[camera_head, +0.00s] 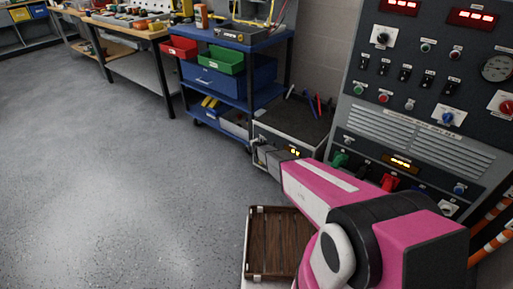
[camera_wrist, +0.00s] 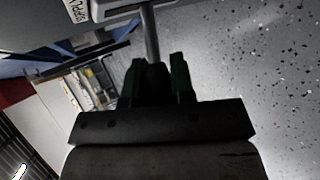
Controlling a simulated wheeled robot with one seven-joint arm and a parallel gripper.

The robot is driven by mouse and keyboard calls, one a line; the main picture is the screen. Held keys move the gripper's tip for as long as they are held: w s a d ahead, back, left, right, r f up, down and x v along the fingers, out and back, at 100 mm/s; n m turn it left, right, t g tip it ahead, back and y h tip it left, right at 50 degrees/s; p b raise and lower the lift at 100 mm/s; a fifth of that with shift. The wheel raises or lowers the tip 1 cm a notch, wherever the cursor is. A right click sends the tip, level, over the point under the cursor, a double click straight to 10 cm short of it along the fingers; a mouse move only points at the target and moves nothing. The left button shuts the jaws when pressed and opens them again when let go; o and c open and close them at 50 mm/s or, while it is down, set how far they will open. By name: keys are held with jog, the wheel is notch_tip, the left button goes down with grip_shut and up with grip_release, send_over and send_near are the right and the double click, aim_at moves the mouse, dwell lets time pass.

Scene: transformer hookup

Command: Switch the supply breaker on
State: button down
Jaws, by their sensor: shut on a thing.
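The supply breaker shows at the top of the wrist view as a pale housing (camera_wrist: 118,10) with a grey metal lever (camera_wrist: 151,38) pointing toward me. A partly cut-off label (camera_wrist: 76,10) sits beside it. My gripper (camera_wrist: 158,75) has its dark green fingers closed around the end of the lever. In the head view my gripper (camera_head: 268,158) is at the front face of the grey power unit (camera_head: 291,122), and my pink arm hides part of that face. The breaker itself is too small to make out there.
A tall control panel (camera_head: 425,130) with knobs, switches and displays stands to the right of the unit. A blue cart (camera_head: 235,80) with red and green bins stands behind it. A brown wooden tray (camera_head: 278,243) lies in front. The floor at left is clear.

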jog(key=shift+d, duration=0.1)
jog(key=c, duration=1)
grip_release()
jog(key=shift+o, duration=0.2)
jog(key=v, duration=1)
jog(key=shift+s+r, duration=0.2)
jog(key=shift+s, duration=0.1)
jog(key=shift+d, duration=0.1)
jog(key=s+d+r+m+g+h, duration=0.1)
jog(key=s+d+r+m+g, duration=0.2)
jog(key=s+d+r+m, duration=0.3)
jog(key=s+d+r+m+g+h, duration=0.1)
jog(key=s+d+r+m+g, duration=0.3)
jog(key=s, duration=0.9)
jog(key=s+d+r+m+g+h, duration=0.1)
jog(key=s+d+r+m+g, duration=0.2)
jog(key=s+d+r+m, duration=0.6)
jog(key=s+d+m, duration=0.1)
jog(key=d+m, duration=0.3)
jog(key=shift+s+r+m+g, duration=0.2)
jog(key=shift+r+m+g, duration=0.1)
jog(key=shift+r+g, duration=0.1)
